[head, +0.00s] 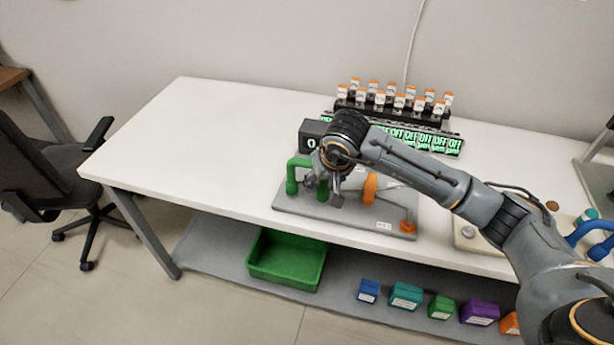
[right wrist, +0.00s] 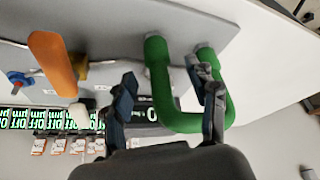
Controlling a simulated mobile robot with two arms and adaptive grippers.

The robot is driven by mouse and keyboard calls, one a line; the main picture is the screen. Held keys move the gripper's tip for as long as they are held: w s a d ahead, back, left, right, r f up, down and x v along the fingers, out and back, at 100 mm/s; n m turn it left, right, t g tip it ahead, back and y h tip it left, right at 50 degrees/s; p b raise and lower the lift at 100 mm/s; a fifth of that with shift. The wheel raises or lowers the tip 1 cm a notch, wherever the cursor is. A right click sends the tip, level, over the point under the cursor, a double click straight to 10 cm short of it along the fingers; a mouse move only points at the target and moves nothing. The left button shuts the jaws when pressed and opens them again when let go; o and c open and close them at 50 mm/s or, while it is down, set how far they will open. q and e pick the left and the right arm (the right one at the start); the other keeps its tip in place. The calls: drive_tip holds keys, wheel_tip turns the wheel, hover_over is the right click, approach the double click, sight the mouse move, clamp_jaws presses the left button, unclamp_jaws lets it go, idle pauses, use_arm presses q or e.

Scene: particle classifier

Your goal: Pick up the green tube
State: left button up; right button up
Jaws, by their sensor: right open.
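The green tube (head: 292,178) is a U-shaped pipe on a grey board (head: 345,222), partly hidden by my right gripper in the head view. In the right wrist view the green tube (right wrist: 190,124) shows its bend and both legs, with the leg ends at the board. My right gripper (head: 323,190) is open at the tube. In the right wrist view one leg lies between the fingers of the gripper (right wrist: 162,75), and one finger overlaps the loop near the other leg. Contact cannot be told. My left gripper is not in view.
An orange tube (head: 370,188) stands on the same board, right of the green one. Behind are a black display box (head: 311,130), a rack of orange-capped bottles (head: 390,113) and lit OFF displays (head: 448,144). The white table's left side (head: 200,135) is clear.

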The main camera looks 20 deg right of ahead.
drive_tip(key=shift+x, duration=1.1)
clamp_jaws()
drive_tip(key=shift+r, duration=0.15)
drive_tip(key=shift+w+r, duration=0.15)
drive_tip(key=shift+r, duration=0.25)
wheel_tip(320, 180, up, 2)
drive_tip(key=shift+w+r+b, duration=0.1)
drive_tip(key=shift+b, duration=0.65)
drive_tip(key=s+a+r+b, duration=0.2)
drive_tip(key=s+a+r, duration=0.7)
drive_tip(key=s, duration=0.2)
drive_tip(key=shift+r+b, duration=0.35)
drive_tip(key=shift+r, duration=0.05)
